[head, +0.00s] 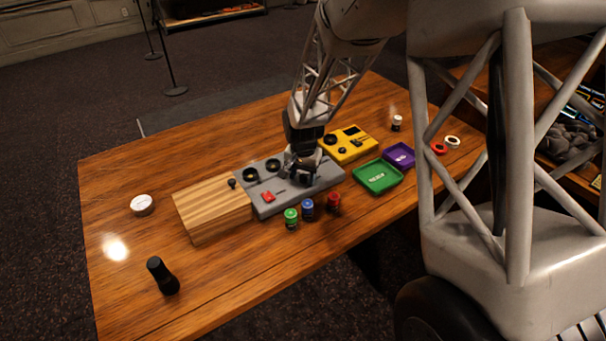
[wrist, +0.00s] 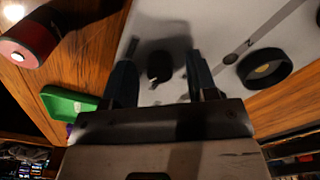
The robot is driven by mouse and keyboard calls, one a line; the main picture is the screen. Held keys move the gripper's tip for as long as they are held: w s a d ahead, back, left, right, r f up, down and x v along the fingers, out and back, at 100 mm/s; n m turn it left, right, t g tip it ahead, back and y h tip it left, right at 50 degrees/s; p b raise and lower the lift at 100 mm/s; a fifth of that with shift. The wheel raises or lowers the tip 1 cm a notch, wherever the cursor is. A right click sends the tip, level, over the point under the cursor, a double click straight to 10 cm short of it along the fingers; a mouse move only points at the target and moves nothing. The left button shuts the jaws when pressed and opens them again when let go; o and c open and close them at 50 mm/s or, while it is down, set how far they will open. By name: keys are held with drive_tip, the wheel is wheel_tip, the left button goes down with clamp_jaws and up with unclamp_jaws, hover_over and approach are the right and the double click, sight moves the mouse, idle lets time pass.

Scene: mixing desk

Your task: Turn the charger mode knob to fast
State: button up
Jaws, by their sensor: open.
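My gripper (head: 300,172) is open and low over the right part of a grey panel (head: 325,181). In the wrist view its two fingers (wrist: 160,63) stand on either side of a small black knob (wrist: 158,67) with a pale mark on its edge. I cannot tell whether they touch it. The gripper hides this knob in the head view. A yellow box (head: 358,150) behind the panel has a dark dial (head: 330,139), a small screen and a smaller black knob (head: 342,150). No label naming the charger or fast is readable.
The panel also carries two black dials (head: 250,174) and a red switch (head: 267,196). A wooden block (head: 213,207) adjoins its left. Green, blue and red cylinders (head: 333,203) stand in front. Green (head: 377,177) and purple (head: 399,155) trays lie right.

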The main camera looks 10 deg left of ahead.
drive_tip(key=c, duration=0.9)
drive_tip(key=shift+c, duration=0.2)
drive_tip(key=shift+n, duration=0.4)
drive_tip(key=n, duration=1.1)
drive_tip(key=o, duration=0.9)
